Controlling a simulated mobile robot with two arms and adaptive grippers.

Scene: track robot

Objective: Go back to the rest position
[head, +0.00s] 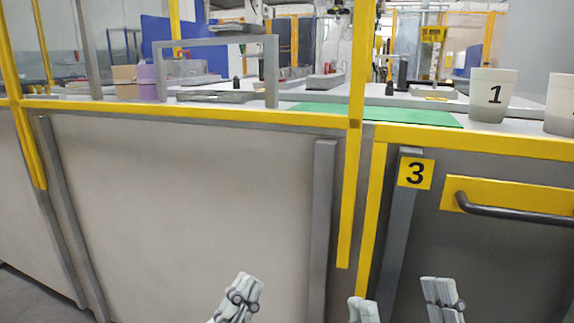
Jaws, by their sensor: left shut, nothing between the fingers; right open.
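My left gripper (243,287) shows at the bottom edge of the head view, left of the middle. Its fingers are together and hold nothing. My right gripper (401,297) is at the bottom edge, right of the middle. Its two fingers stand wide apart with nothing between them. Both grippers appear low in front of the workbench, below its top edge. Only the finger ends show; the rest of both arms is out of the frame.
The workbench has a grey front panel (190,200) and yellow posts (350,190). On top are a green mat (400,116), a cup marked 1 (491,95) and another cup (562,105).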

